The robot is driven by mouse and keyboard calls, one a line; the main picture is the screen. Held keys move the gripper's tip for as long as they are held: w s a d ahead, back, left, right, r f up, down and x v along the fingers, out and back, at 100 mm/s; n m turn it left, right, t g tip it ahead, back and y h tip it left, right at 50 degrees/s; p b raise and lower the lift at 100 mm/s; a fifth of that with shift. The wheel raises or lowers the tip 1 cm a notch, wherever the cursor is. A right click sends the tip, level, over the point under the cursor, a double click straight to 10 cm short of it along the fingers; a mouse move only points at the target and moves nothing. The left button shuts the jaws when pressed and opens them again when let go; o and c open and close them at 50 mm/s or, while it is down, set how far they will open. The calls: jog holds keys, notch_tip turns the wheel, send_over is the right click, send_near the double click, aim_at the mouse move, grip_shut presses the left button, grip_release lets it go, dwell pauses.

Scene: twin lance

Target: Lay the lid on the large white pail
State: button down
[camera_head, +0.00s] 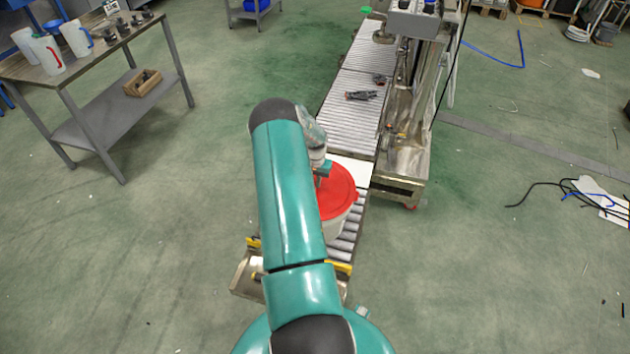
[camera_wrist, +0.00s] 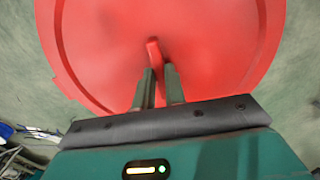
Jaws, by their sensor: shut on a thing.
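The red round lid (camera_head: 339,190) is over the large white pail (camera_head: 337,228), whose side shows just below the lid's edge. The pail stands on the roller conveyor, partly hidden behind my arm. My gripper (camera_head: 321,176) is above the lid. In the wrist view the lid (camera_wrist: 220,45) fills most of the picture, and my gripper (camera_wrist: 158,75) is shut on its raised red handle. I cannot tell whether the lid touches the pail's rim all round or hovers slightly above it.
The roller conveyor (camera_head: 345,100) runs away toward the back, with dark tools (camera_head: 361,95) on it. A metal machine frame (camera_head: 408,150) stands close on its right. A table (camera_head: 85,60) with jugs is at the far left. Open green floor lies on both sides.

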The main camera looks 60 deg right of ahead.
jog(key=shift+f, duration=0.2)
jog(key=c, duration=0.9)
grip_release()
jog(key=shift+r, duration=3.5)
